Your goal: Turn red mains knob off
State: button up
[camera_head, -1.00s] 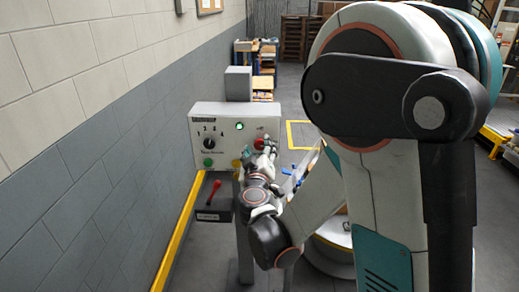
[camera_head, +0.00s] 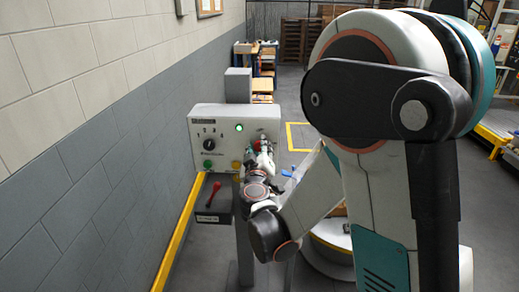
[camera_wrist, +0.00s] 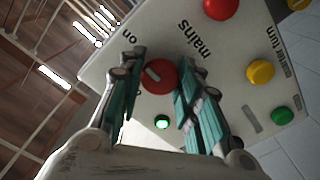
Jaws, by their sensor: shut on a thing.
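The red mains knob (camera_wrist: 160,77) sits on a pale control panel (camera_wrist: 225,40) beside the word "mains", with "on" printed near it in the wrist view. The knob carries a pale pointer mark. My gripper (camera_wrist: 155,92) has its teal fingers on both sides of the knob and is shut on it. In the head view my gripper (camera_head: 258,150) is at the right side of the panel (camera_head: 225,112) and hides part of the red knob (camera_head: 260,144). A green lamp (camera_head: 239,128) glows on the panel; it also shows in the wrist view (camera_wrist: 162,122).
A black selector knob (camera_head: 209,144), a green button (camera_head: 208,164) and a yellow button (camera_head: 236,165) are on the panel. A box with a red lever (camera_head: 213,194) hangs below. A second red control (camera_wrist: 220,7) shows in the wrist view. The wall is on the left.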

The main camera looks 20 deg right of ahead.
jog(key=shift+n, duration=0.3)
jog(key=n+b, duration=0.1)
jog(key=n, duration=0.2)
jog(key=shift+n, duration=0.4)
jog(key=n+b, duration=0.1)
jog(key=n, duration=0.3)
jog(key=shift+n, duration=0.3)
jog(key=n, duration=0.4)
jog(key=shift+b, duration=0.4)
jog(key=n, duration=0.4)
jog(key=shift+n, duration=0.6)
jog(key=o, duration=1.1)
